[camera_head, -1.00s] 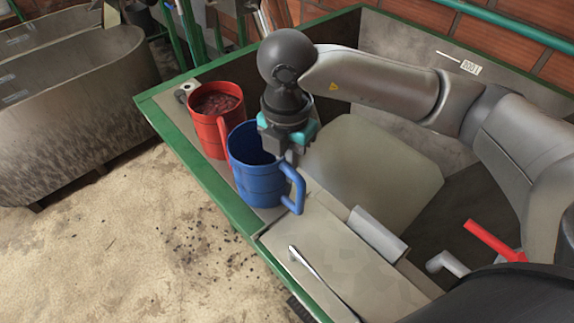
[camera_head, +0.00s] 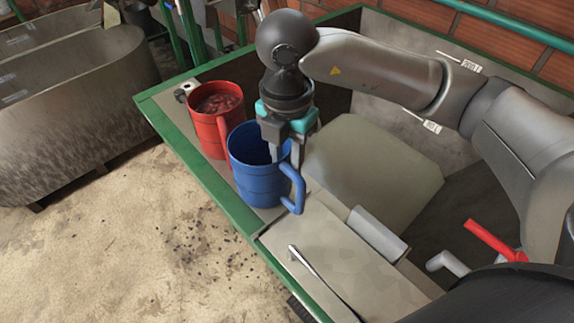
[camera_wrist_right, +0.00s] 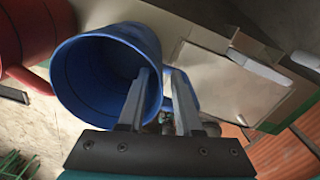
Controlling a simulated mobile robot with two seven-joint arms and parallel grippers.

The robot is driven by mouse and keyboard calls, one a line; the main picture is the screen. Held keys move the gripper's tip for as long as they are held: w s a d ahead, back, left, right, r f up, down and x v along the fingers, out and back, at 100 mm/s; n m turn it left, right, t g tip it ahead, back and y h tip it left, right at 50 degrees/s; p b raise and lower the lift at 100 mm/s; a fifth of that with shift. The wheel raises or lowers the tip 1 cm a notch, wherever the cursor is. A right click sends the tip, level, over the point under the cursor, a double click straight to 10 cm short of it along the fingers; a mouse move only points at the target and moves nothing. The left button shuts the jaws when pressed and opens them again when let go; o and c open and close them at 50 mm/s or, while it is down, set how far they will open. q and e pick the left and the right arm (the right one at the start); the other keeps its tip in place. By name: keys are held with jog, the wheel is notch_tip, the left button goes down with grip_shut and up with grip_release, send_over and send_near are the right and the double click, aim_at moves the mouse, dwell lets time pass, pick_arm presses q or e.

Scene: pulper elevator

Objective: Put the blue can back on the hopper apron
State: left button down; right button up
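The blue can (camera_head: 258,183) stands upright on the pale apron (camera_head: 268,214) along the hopper's green left edge, with its handle toward the right. Its open mouth shows dark and empty-looking in the right wrist view (camera_wrist_right: 72,82). My right gripper (camera_head: 285,160) is at the can's right rim, over the handle side. Its fingers are apart, one over the can's mouth and one outside the wall, seen also in the wrist view (camera_wrist_right: 161,75). I cannot tell whether either finger touches the can. My left gripper is not in view.
A red can (camera_head: 212,125) with dark red contents stands just behind the blue can. A flat pale panel (camera_head: 325,255) with a metal rod (camera_head: 318,270) lies in front. A red lever (camera_head: 495,240) is at the right. A stone trough (camera_head: 75,100) stands at the left.

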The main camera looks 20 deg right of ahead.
notch_tip(320, 180, up, 10)
jog(key=shift+r, duration=0.1)
jog(key=shift+a, duration=0.1)
dwell(0.6)
